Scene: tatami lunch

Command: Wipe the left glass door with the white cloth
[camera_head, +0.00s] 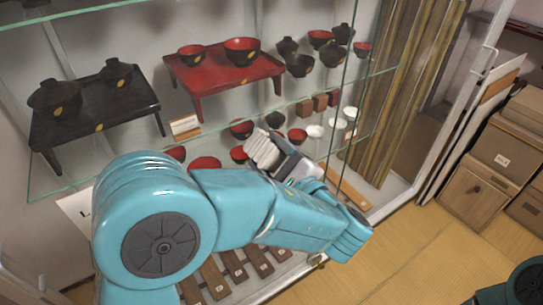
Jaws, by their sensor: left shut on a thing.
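My left arm reaches from the lower left across the front of a glass-fronted display cabinet. Its left gripper (287,158) is shut on the white cloth (263,149), which looks like a folded, ribbed pad on the gripper's far side. The left glass door (358,70) is transparent, and a thin dark vertical edge shows right of the red stand. The cloth is in front of the lacquerware as seen from here; I cannot tell whether it touches the glass. My arm hides much of the lower cabinet. My right gripper is not in view.
Behind the glass, a black stand (95,120) and a red stand (225,75) hold lacquer bowls. Several bowls stand lower down. Wooden boxes (507,150) stand on the right.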

